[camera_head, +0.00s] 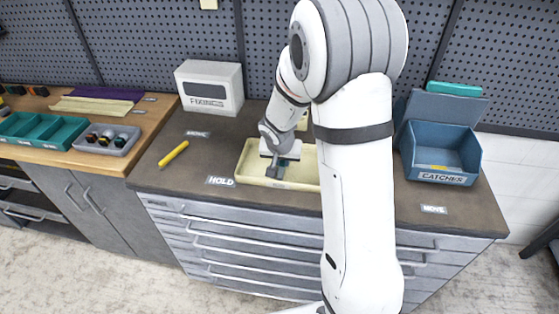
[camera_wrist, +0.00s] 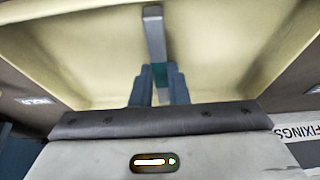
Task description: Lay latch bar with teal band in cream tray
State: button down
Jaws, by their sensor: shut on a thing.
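The cream tray (camera_head: 247,166) sits on the dark worktop, partly hidden behind my arm. In the wrist view the tray (camera_wrist: 90,50) fills most of the picture. The latch bar (camera_wrist: 153,30) is a slim grey bar with a teal band (camera_wrist: 160,76). My gripper (camera_wrist: 160,80) is shut on the bar around the teal band, with one finger on each side. In the head view my gripper (camera_head: 277,170) is low over the tray. I cannot tell whether the bar touches the tray floor.
A yellow marker-like stick (camera_head: 173,153) lies left of the tray. A white fixings box (camera_head: 210,87) stands behind. A blue bin labelled CATCHES (camera_head: 440,152) stands at right. A HOLD label (camera_head: 221,181) lies by the tray's left front corner. The worktop left of the tray is mostly clear.

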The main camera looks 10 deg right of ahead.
jog(key=shift+f, duration=0.15)
jog(key=c, duration=1.4)
grip_release()
